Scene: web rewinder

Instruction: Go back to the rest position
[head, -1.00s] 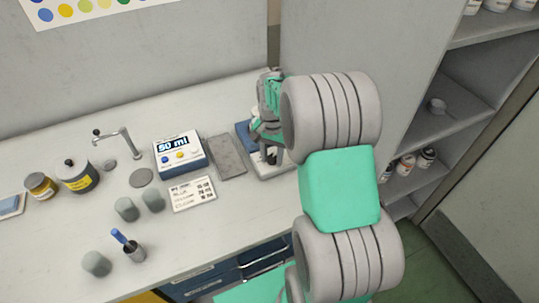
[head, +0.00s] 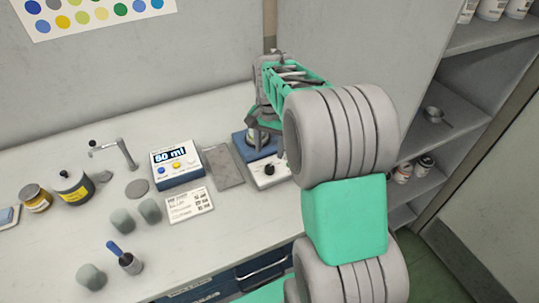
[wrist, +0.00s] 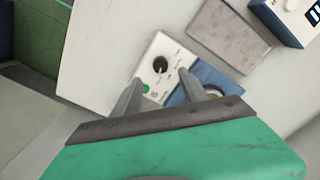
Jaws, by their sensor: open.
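My gripper (wrist: 160,84) is open in the wrist view, with its two grey fingers apart and nothing held between them. It hangs over a small device with a white control panel (wrist: 165,52), a black knob (wrist: 160,65) and a green button. The device's blue part (wrist: 190,92) lies behind the right finger, with a round object partly hidden there. In the head view my arm rises over the same device (head: 265,174) at the right of the bench, and the fingertips cannot be made out clearly.
A label card (head: 189,205), grey cups (head: 149,211) and jars (head: 73,188) are further left. Shelves (head: 450,120) stand at right.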

